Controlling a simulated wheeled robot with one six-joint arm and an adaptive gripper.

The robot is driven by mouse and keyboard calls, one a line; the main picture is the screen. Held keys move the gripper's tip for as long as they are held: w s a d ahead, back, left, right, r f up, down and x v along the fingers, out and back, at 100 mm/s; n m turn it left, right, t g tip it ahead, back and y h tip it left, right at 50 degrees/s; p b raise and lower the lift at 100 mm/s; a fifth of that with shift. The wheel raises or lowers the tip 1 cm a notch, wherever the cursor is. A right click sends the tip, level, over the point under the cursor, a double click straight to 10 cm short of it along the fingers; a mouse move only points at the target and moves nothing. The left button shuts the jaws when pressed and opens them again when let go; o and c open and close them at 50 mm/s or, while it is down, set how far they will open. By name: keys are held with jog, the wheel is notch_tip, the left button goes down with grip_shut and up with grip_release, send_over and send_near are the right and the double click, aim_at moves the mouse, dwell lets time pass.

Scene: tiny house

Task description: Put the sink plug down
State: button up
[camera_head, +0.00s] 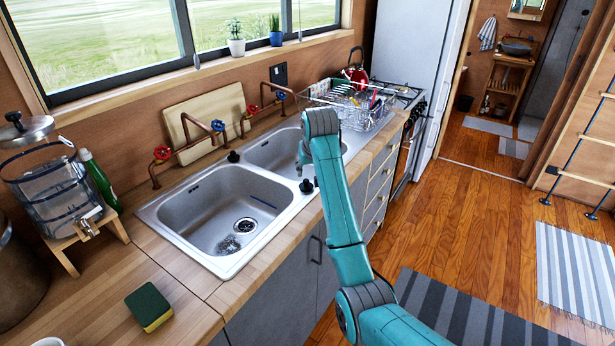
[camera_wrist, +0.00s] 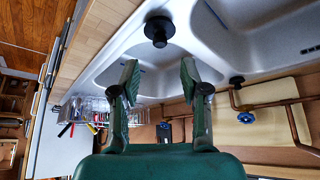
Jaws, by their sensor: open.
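A black sink plug (camera_head: 306,186) sits on the front rim of the double sink (camera_head: 222,265), by the divider between the basins. It also shows in the wrist view (camera_wrist: 157,30), beyond my fingertips and apart from them. A second black plug (camera_head: 233,156) sits on the back rim by the divider and shows in the wrist view (camera_wrist: 237,80). My gripper (camera_wrist: 160,68) is open, with nothing between its two fingers. In the head view it hangs above the sink near the front plug, mostly hidden by my arm.
Copper taps with red and blue handles (camera_head: 162,153) stand behind the sink, with a wooden board (camera_head: 205,118) against the wall. A wire dish rack (camera_head: 350,105) is at the right. A sponge (camera_head: 148,306) and a water dispenser (camera_head: 60,190) are at the left.

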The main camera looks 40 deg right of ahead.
jog(key=shift+v, duration=2.2)
